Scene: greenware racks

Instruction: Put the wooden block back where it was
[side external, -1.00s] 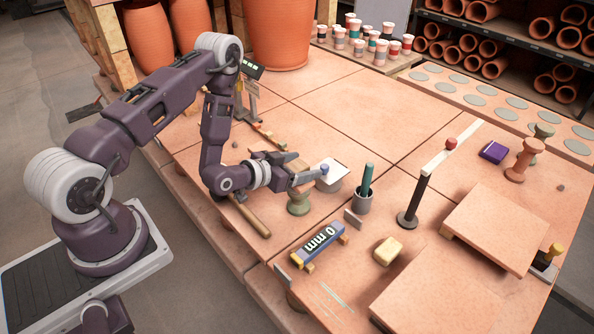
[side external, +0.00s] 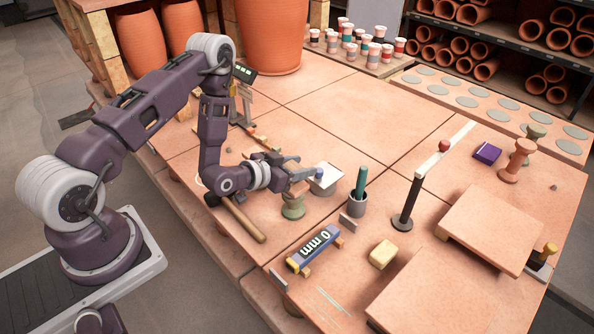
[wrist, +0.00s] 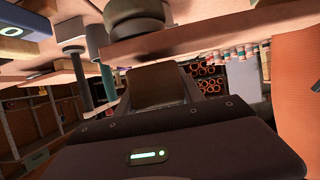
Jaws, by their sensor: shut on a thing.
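My gripper (side external: 300,177) is at the middle of the table in the side external view, reaching right, just above a green spool-shaped stand (side external: 292,207). It is shut on a brown block, taken to be the wooden block, which shows as a dark brown face (wrist: 157,85) ahead of my gripper in the wrist view. In the side view the block is small and mostly hidden by the fingers. I cannot tell whether it touches the stand.
A white-topped box (side external: 327,180) and a grey cup with a green rod (side external: 357,205) stand close right. A wooden bar (side external: 243,219) lies left.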

